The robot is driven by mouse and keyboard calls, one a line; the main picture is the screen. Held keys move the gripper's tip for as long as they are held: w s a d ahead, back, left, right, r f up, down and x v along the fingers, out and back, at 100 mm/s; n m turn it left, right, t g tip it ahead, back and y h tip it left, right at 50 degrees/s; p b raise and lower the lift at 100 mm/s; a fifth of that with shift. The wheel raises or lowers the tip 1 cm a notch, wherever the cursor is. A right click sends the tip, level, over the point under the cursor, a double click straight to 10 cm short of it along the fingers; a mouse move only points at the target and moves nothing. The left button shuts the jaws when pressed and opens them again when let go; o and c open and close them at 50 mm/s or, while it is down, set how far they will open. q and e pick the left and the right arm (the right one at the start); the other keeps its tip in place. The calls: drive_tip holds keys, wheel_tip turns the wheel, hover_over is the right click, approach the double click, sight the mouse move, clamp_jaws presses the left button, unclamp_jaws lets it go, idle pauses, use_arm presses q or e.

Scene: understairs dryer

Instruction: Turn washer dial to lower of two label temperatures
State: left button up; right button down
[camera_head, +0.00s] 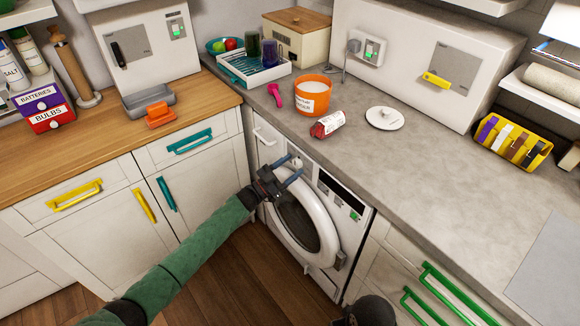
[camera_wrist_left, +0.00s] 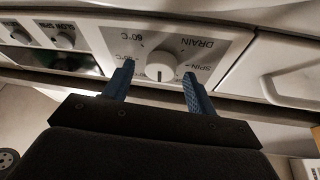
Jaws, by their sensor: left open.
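The white washer (camera_head: 335,225) stands under the grey counter, its round door below the control panel. Its white dial (camera_wrist_left: 160,70) shows in the left wrist view on a pale plate. The labels appear upside down there: DRAIN, SPIN, 60°C and another temperature partly hidden behind a finger. The dial's pointer mark is too small to read surely. My left gripper (camera_head: 295,167) is open in front of the panel, and in the left wrist view its blue fingers (camera_wrist_left: 158,73) appear on either side of the dial. Contact cannot be told.
Smaller knobs (camera_wrist_left: 63,40), one marked SLOW SPIN, sit beside the dial plate. The detergent drawer (camera_head: 267,138) is left of the dial. An orange tub (camera_head: 312,98), a red-and-white packet (camera_head: 327,124) and a white lid (camera_head: 384,118) lie on the counter above. The floor before the washer is clear.

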use_arm(q)
drive_tip(key=shift+c, duration=0.5)
drive_tip(key=c, duration=0.9)
drive_tip(key=shift+m+b, duration=0.4)
drive_tip(key=shift+w+m+g, duration=0.1)
drive_tip(key=shift+m+g, duration=0.3)
drive_tip(key=m+g+b, duration=0.2)
drive_tip(key=m+b, duration=0.1)
drive_tip(key=m, duration=0.2)
drive_tip(key=m+g+b, duration=0.1)
drive_tip(key=m, duration=0.1)
drive_tip(key=shift+r+m+g, duration=0.1)
drive_tip(key=shift+m+g, duration=0.2)
drive_tip(key=shift+m, duration=0.1)
drive_tip(key=shift+m+g+y+b, duration=0.35)
drive_tip(key=shift+m+y, duration=0.15)
drive_tip(key=shift+m, duration=0.4)
use_arm(e)
drive_tip(key=w+a+f+t+y, duration=0.2)
drive_tip(key=a+f, duration=0.4)
drive_tip(key=shift+w+a+n, duration=0.15)
drive_tip(key=shift+w+n, duration=0.05)
drive_tip(key=shift+n, duration=0.2)
use_arm(q)
drive_tip(key=shift+r, duration=0.1)
use_arm(e)
drive_tip(key=shift+f, duration=0.1)
